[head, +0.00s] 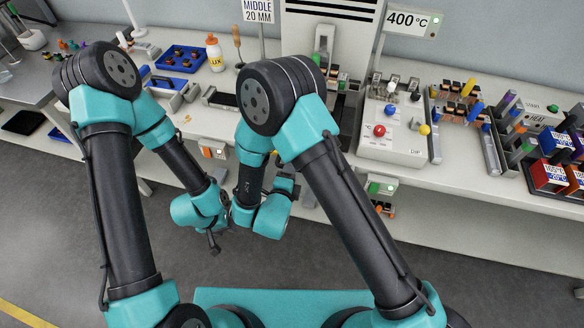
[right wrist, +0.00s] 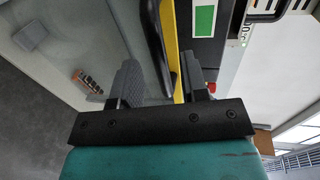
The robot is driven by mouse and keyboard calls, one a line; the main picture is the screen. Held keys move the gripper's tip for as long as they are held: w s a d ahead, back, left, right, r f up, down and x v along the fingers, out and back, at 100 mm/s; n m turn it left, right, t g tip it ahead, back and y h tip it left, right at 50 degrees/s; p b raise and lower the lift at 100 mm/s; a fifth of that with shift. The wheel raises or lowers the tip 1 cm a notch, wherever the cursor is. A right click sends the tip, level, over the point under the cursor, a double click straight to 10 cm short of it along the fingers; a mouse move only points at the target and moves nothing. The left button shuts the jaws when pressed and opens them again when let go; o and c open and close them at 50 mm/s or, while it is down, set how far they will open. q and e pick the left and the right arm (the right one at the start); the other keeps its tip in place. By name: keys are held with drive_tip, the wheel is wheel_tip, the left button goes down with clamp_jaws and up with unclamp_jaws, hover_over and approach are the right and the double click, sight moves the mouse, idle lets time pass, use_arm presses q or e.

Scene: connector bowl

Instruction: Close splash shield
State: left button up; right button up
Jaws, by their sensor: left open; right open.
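My right gripper (right wrist: 162,84) is open in the right wrist view, with its two grey fingers apart. A black curved bar (right wrist: 156,45) and a yellow strip (right wrist: 174,60) run between the fingers; whether the fingers touch them I cannot tell. These may be the handle and edge of the splash shield, but no clear shield panel can be made out. In the head view the right gripper (head: 285,182) is near the bench's front edge, partly hidden by my arm. My left gripper (head: 212,238) hangs in front of the bench, left of the right one, apparently empty.
A tall grey-white machine (head: 352,30) stands at the back middle, partly covered by my right arm. A control box (head: 388,148) with red and yellow knobs is right of it. The floor before the bench is clear.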

drive_tip(key=shift+x, duration=1.55)
clamp_jaws()
